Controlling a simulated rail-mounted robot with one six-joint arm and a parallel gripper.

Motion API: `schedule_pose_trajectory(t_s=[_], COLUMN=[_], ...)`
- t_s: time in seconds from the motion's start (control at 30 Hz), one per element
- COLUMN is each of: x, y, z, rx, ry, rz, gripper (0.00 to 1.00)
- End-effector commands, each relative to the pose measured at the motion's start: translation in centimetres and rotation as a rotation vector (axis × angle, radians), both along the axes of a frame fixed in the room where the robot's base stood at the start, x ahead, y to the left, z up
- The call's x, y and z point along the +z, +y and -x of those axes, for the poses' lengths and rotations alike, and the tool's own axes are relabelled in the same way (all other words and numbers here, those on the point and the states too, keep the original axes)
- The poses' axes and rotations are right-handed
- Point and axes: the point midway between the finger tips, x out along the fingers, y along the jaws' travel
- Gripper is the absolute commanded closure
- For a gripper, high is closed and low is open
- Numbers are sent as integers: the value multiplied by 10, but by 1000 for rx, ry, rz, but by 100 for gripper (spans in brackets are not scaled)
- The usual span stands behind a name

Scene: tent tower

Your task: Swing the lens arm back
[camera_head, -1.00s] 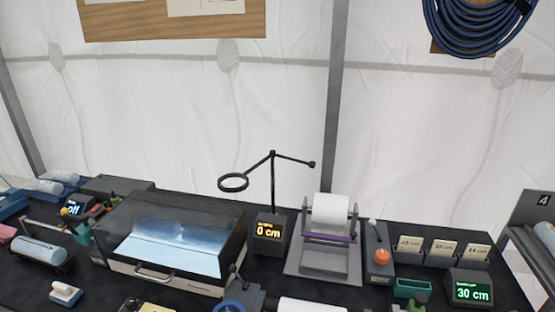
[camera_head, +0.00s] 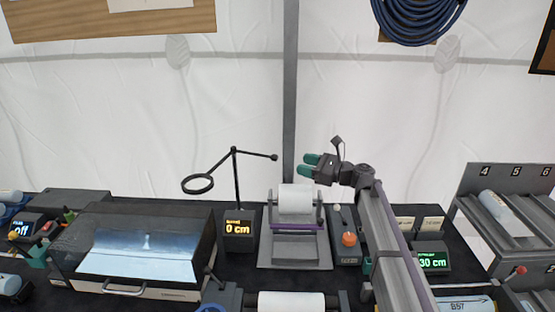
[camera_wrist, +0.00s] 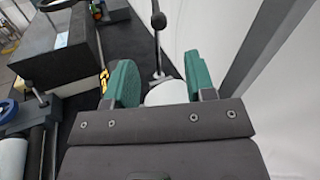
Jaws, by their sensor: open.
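A small dark ball (camera_head: 274,157) ends the crossbar on the right. My gripper (camera_head: 307,167), with green fingers, is open and empty, pointing left, just right of that ball and apart from it. In the wrist view a black rod with a knob (camera_wrist: 158,20) shows beyond my open gripper (camera_wrist: 160,82); part of the ring (camera_wrist: 55,3) shows top left.
A clear-lidded lit box (camera_head: 150,245) is at left. A small "0 cm" display (camera_head: 239,229) sits by the post. A white roll on a stand (camera_head: 296,199) is below my gripper. A "30 cm" display (camera_head: 432,261) and a numbered rack (camera_head: 470,190) are at right.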

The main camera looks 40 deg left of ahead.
Motion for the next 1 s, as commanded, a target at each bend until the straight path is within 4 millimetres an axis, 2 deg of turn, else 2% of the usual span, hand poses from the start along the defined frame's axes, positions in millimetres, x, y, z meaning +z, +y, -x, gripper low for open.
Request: schedule_pose_trajectory(t_s=[0.17,0.4,0.6,0.87,1.0], x=[0,0,-1,-1,-1], y=[16,70,99,103,102], z=[5,17,25,26,26], rx=[3,2,2,-1,0], ry=[-3,-6,-7,-7,-7], rz=[2,2,2,2,3], gripper=[50,50,50,50,61])
